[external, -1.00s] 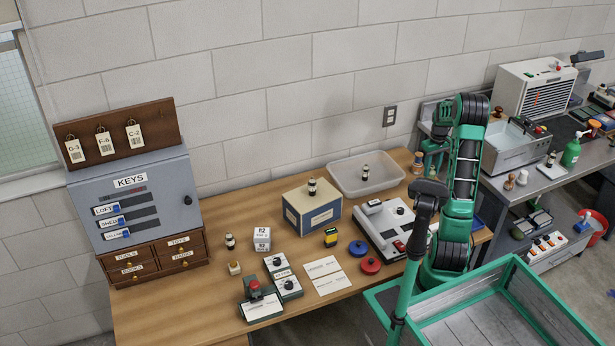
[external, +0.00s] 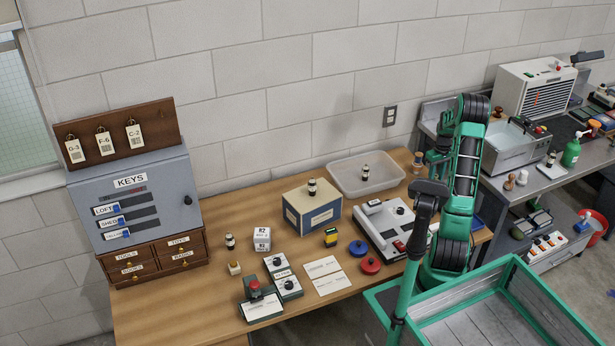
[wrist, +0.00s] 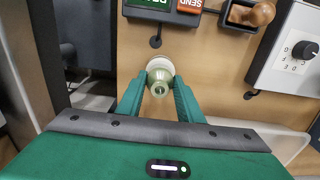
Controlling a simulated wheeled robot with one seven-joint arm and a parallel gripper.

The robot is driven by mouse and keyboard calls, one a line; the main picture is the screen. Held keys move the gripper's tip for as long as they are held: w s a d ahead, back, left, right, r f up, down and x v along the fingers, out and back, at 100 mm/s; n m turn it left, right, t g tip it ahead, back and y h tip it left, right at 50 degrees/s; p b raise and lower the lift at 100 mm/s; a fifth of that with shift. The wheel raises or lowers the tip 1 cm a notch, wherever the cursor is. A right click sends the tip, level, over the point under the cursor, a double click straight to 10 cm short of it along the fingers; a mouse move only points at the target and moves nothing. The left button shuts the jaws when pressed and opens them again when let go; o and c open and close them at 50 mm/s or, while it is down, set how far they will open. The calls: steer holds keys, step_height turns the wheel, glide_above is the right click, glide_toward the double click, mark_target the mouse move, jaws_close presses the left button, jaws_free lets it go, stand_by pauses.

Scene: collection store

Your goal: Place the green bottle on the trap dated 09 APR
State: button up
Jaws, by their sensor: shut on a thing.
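In the wrist view my gripper (wrist: 154,98) is shut on a small bottle with a pale cap and greenish glass (wrist: 161,72), seen from above over a brown surface. In the external view my gripper is mostly hidden behind my arm at the back right of the wooden table. Small dark bottles with pale labels stand on the blue box (external: 312,188), in the clear tray (external: 365,172), on the table at left (external: 230,242) and near my arm (external: 418,161). Two pale cards (external: 322,267) lie on the table. No 09 APR date is readable, so I cannot tell the trap.
A grey key cabinet (external: 130,205) stands at the left. A white device (external: 385,226), red and blue discs (external: 370,265) and small switch boxes (external: 288,286) occupy the table.

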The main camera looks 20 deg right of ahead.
mark_target(436, 176)
steer(key=o, duration=1.1)
steer(key=shift+f, duration=0.1)
steer(key=shift+o, duration=0.2)
step_height(436, 176, up, 11)
steer(key=s+a+r+m, duration=0.3)
steer(key=s+a+r, duration=0.2)
steer(key=s+a, duration=0.7)
steer(key=s+a+f+m, duration=0.1)
steer(key=s+a, duration=0.2)
steer(key=s, duration=0.5)
steer(key=s+a+f+m, duration=0.2)
steer(key=s+a, duration=0.1)
steer(key=s, duration=0.6)
steer(key=shift+a, duration=0.35)
steer(key=shift+s+f, duration=0.1)
